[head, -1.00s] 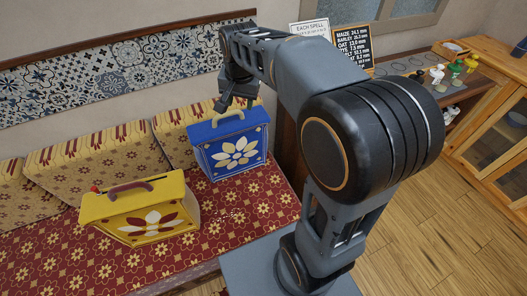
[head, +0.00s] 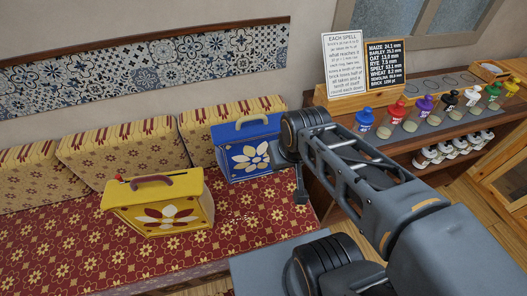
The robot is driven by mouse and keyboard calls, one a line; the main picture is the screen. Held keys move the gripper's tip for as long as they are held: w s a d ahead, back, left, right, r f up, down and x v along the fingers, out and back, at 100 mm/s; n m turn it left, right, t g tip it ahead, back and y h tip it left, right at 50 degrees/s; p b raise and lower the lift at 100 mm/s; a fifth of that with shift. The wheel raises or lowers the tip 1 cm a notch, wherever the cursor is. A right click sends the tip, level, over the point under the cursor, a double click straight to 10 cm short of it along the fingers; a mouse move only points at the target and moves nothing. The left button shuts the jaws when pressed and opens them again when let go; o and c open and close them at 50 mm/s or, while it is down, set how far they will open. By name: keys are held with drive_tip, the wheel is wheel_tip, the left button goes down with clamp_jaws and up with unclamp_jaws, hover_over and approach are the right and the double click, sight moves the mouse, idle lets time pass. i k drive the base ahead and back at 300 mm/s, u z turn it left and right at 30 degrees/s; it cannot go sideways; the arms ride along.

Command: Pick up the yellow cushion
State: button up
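No plain yellow cushion shows. Several yellowish back cushions (head: 128,155) with a dark red pattern lean along the wall at the back of the bench seat. A yellow box (head: 160,207) with a brown-red handle and a red-and-white flower front sits on the seat at left. A blue box (head: 248,150) with a pale handle and a cream flower sits further right, before the right-hand cushion. My gripper (head: 301,192) hangs just right of the blue box, pointing down, apart from the yellow box. It is small and dark, and its fingers are not clear.
The red patterned bench seat (head: 80,245) is clear in front of the boxes. At right a wooden counter (head: 375,158) carries several coloured shakers, signs and a tray. A tiled strip (head: 150,62) runs along the wall.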

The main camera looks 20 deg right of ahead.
sight(176, 203)
drive_tip(key=z, duration=0.05)
drive_tip(key=k, duration=1.05)
drive_tip(key=u, duration=1.5)
drive_tip(key=i, duration=1)
drive_tip(key=u, duration=0.95)
